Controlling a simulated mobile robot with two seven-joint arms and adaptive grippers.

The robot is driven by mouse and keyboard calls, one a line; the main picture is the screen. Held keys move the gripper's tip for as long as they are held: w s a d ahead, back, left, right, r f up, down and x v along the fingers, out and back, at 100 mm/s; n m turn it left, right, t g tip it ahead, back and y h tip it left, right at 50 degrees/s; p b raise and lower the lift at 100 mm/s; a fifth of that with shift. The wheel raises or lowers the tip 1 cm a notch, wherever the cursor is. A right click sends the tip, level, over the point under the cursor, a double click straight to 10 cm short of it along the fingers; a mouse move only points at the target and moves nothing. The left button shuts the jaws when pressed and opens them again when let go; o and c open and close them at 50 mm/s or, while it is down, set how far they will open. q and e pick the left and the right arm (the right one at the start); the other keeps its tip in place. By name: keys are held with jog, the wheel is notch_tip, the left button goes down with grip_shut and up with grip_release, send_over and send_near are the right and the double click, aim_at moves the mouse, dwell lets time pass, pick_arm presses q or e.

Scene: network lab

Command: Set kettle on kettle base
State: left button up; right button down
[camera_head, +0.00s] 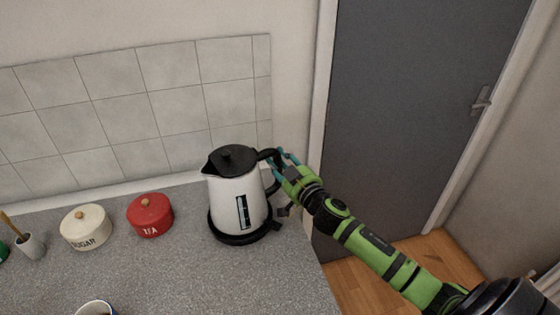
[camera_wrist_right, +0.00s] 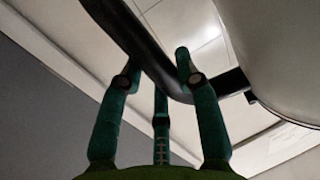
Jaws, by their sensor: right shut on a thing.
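The white kettle (camera_head: 234,195) with a black lid stands upright at the right end of the counter, its spout to the left. The black round kettle base (camera_head: 240,238) shows as a dark ring under it; I cannot tell whether the kettle is fully seated. My right gripper (camera_head: 282,163) is shut on the kettle's black handle (camera_head: 270,156), coming from the right. In the right wrist view, the green fingers (camera_wrist_right: 158,85) close around the dark handle (camera_wrist_right: 150,52), with the pale kettle body (camera_wrist_right: 285,55) at the right. My left gripper is not in view.
A red tea tin (camera_head: 150,220) and a cream sugar tin (camera_head: 86,230) stand left of the kettle. A mug (camera_head: 97,308) is at the near edge of view. A tiled wall (camera_head: 160,100) is behind, and a grey door (camera_head: 410,110) is at the right.

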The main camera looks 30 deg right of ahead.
jog(key=shift+r, duration=0.1)
jog(key=c, duration=1.2)
grip_release()
jog(key=shift+o, duration=0.2)
jog(key=shift+s+a+f, duration=0.1)
jog(key=shift+s+f, duration=0.1)
jog(key=shift+f, duration=0.2)
jog(key=s+p, duration=0.1)
jog(key=s, duration=1)
jog(key=shift+r, duration=0.2)
